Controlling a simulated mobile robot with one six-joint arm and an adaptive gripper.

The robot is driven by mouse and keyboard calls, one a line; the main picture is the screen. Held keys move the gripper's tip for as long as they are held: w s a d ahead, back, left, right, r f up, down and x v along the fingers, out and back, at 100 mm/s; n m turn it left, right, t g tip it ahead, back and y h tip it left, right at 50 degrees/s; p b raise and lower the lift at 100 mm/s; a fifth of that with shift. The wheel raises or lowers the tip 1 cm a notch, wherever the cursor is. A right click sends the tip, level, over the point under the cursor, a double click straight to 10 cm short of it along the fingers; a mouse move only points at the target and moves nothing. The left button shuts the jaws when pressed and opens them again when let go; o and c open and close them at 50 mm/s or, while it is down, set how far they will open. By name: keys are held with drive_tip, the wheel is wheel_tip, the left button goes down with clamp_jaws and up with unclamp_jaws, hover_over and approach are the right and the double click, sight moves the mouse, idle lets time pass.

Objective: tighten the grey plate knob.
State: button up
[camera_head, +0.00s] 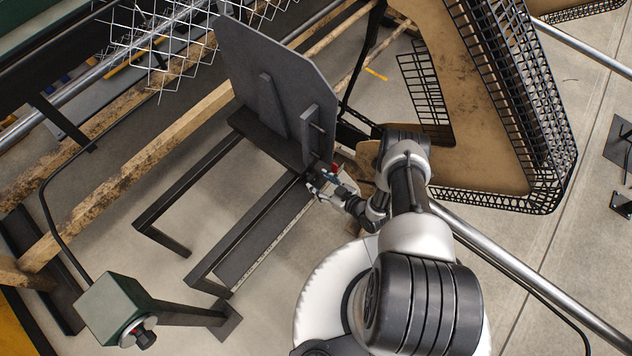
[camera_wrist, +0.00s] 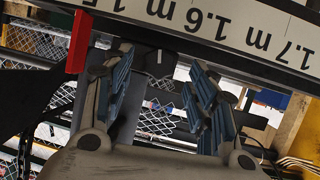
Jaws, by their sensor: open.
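The grey plate (camera_head: 280,80) stands upright and tilted on a dark metal frame in the head view. My gripper (camera_head: 322,186) is at its lower right edge, close to a small red part (camera_head: 334,168). In the wrist view my gripper (camera_wrist: 156,80) is open, with blue-padded fingers spread apart. A small dark block (camera_wrist: 160,60), possibly the plate knob, shows in the gap near the fingertips. I cannot tell whether the fingers touch it. The red part also shows at the upper left of the wrist view (camera_wrist: 79,42). In the head view the knob is not clearly visible.
A white measuring scale (camera_wrist: 225,27) crosses the top of the wrist view. Dark frame legs (camera_head: 230,240) stand below the plate. A green box (camera_head: 115,308) on a post is at lower left. A black wire guard (camera_head: 535,110) with a tan panel is at right.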

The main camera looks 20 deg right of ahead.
sight(315, 179)
drive_tip(key=shift+b+x, duration=0.35)
drive_tip(key=shift+x, duration=1.15)
drive_tip(key=shift+c, duration=0.3)
drive_tip(key=c, duration=1)
drive_tip(key=shift+d+m+g+y, duration=0.1)
drive_tip(key=shift+m+g+y, duration=0.45)
drive_tip(key=shift+m, duration=0.45)
drive_tip(key=o, duration=1.1)
drive_tip(key=shift+c, duration=0.2)
drive_tip(key=v, duration=1.2)
drive_tip(key=shift+c, duration=0.2)
